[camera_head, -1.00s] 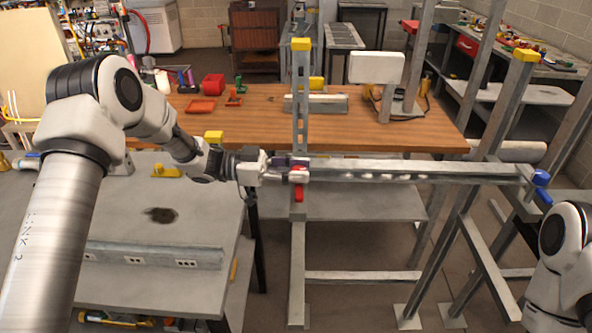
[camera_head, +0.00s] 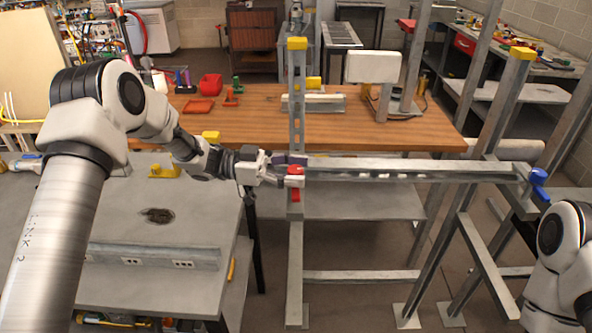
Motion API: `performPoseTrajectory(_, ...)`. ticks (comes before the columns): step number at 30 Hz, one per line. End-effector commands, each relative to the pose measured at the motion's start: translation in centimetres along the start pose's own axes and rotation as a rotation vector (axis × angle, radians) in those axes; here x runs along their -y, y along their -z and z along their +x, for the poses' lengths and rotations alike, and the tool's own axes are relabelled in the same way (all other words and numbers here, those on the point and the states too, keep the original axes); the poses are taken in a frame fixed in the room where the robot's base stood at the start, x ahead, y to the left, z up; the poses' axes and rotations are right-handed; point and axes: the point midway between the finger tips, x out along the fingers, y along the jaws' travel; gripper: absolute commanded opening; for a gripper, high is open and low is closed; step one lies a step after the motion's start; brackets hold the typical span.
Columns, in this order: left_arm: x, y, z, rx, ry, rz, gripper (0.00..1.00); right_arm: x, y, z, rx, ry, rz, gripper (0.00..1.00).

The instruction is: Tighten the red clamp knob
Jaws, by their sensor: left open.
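The red clamp knob (camera_head: 295,171) sits on the metal upright post (camera_head: 297,105), where the horizontal rail (camera_head: 410,165) meets it. A red part of it hangs below, against the post. My left gripper (camera_head: 286,174) reaches in from the left and is open, with its fingers at the knob. Whether the fingers touch the knob cannot be told. A blue clamp knob (camera_head: 538,178) is at the right end of the rail. My right arm shows at the lower right edge, but its gripper is out of view.
A grey workbench (camera_head: 200,220) stands below my left arm. A wooden table (camera_head: 250,130) with red bins (camera_head: 211,85) is behind the frame. Slanted metal legs stand right of centre. Open floor shows between the posts.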

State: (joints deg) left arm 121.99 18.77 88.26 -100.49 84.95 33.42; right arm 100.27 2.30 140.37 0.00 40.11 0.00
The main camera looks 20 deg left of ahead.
Motion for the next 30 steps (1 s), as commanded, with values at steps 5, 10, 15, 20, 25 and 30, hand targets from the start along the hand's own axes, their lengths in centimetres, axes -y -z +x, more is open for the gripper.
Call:
performPoseTrajectory(5, 0.1, 0.1, -1.9, -0.003, 0.003, 0.001, 0.62, 0.0, 0.0, 0.0, 0.0, 0.0, 0.0, 0.0)
performPoseTrajectory(10, 0.1, 0.1, -6.2, -0.002, 0.005, 0.002, 0.62, 0.0, 0.0, 0.0, 0.0, 0.0, 0.0, 0.0)
performPoseTrajectory(15, 0.1, 0.0, -10.1, 0.0, 0.002, 0.001, 0.62, 0.0, 0.0, 0.0, 0.0, 0.0, 0.0, 0.0)
performPoseTrajectory(20, 0.1, -0.1, -11.6, 0.002, -0.001, -0.001, 0.62, 0.0, 0.0, 0.0, 0.0, 0.0, 0.0, 0.0)
performPoseTrajectory(25, 0.1, -0.1, -11.7, 0.002, -0.002, -0.002, 0.62, 0.0, 0.0, 0.0, 0.0, 0.0, 0.0, 0.0)
performPoseTrajectory(30, 0.1, -0.1, -11.7, 0.002, -0.002, -0.001, 0.62, 0.0, 0.0, 0.0, 0.0, 0.0, 0.0, 0.0)
